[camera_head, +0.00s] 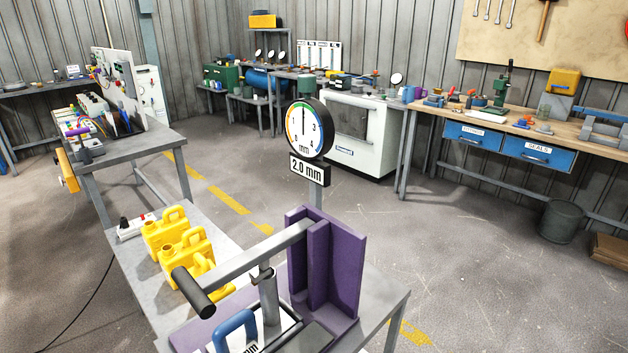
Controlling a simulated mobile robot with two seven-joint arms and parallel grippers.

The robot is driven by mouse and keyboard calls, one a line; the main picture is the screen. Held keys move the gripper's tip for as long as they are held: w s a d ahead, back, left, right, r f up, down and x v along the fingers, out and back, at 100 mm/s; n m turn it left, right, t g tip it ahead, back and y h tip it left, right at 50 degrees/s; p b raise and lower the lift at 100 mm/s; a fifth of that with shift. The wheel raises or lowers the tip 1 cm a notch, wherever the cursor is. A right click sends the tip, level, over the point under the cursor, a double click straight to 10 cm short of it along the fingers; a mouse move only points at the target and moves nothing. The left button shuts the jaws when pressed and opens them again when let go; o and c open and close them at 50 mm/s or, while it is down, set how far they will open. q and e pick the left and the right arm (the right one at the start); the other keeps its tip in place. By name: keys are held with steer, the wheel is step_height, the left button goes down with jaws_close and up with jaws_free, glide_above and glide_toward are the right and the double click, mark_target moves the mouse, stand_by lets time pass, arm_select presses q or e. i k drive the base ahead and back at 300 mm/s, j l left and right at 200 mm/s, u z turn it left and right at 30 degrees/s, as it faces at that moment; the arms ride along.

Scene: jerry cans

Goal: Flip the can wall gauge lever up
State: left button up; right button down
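The wall gauge stands on the near grey table, with a purple upright bracket (342,265) at its right. Its lever is a grey bar (245,255) ending in a black grip (194,293) that points toward me and to the left. The lever lies roughly level; its exact tilt is hard to tell. A grey post (269,298) stands under the bar. A round dial (309,128) on a pole behind has its needle pointing up, above a "2.0 mm" sign (307,170). A blue handle (234,331) is below, cut by the frame edge. Neither gripper shows.
Several yellow jerry cans (186,246) stand left of the gauge on the table (146,273). A white power strip (137,226) lies behind them. Another table (135,148) stands back left. A workbench (580,147) and white cabinet (360,136) line the back. Floor at right is open.

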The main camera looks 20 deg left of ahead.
mark_target(195, 292)
steer(key=k+j+u, duration=0.15)
steer(key=u, duration=1.1)
steer(key=k+j+z, duration=0.1)
steer(key=j+z, duration=0.1)
steer(key=j, duration=0.25)
steer(key=k, duration=0.05)
